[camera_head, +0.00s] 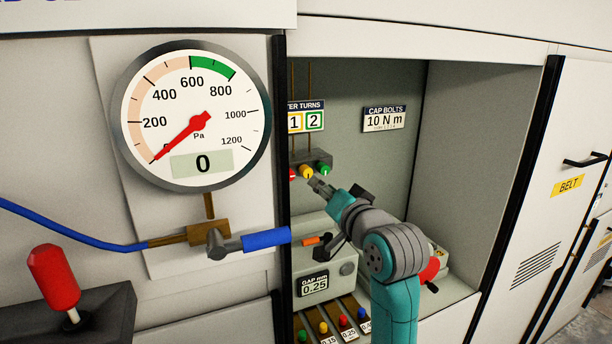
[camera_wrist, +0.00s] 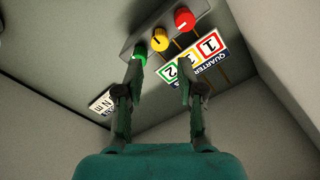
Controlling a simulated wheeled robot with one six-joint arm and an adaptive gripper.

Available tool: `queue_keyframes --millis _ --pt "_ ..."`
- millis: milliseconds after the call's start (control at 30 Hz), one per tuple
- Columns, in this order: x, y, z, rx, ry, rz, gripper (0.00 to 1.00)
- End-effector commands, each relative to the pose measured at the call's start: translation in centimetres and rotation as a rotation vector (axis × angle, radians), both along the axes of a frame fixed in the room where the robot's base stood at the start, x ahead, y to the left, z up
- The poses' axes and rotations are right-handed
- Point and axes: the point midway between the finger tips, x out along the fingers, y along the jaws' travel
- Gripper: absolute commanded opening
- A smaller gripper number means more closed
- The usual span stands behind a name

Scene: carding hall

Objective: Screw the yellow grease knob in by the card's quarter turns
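A yellow grease knob (camera_head: 306,173) sits on a dark block in the open bay, between a red knob (camera_head: 292,174) and a green knob (camera_head: 324,168). My gripper (camera_head: 316,184) is just in front of the yellow and green knobs. In the wrist view, which is upside down, the yellow knob (camera_wrist: 160,39) lies beyond the gap between my fingertips (camera_wrist: 161,72). My fingers are apart and empty. One fingertip overlaps the green knob (camera_wrist: 141,54); contact cannot be told.
A pressure gauge (camera_head: 196,118) reading 0 stands left of the bay. A blue-handled lever (camera_head: 264,240) reaches across the bay's left edge. Below are a gap unit (camera_head: 345,268) and several coloured knobs in slots. A CAP BOLTS plate (camera_head: 384,119) is on the back wall.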

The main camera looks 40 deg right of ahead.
Motion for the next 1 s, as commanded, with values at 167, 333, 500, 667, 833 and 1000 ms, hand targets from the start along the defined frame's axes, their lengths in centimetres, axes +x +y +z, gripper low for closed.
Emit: queue_keyframes --millis 167,333,500,667,833,1000 --pt "3.2 -0.9 0.0 0.000 0.002 0.001 0.38" --pt "5.9 -1.6 0.0 0.000 0.001 0.001 0.38" --pt "7.7 -2.2 0.0 0.000 0.000 0.000 0.38" --pt "8.4 -2.4 0.0 0.000 0.001 0.001 0.38" --pt "8.5 -2.4 -0.1 0.000 0.000 0.000 0.38" --pt "8.5 -2.4 -0.1 0.000 0.000 0.000 0.20"
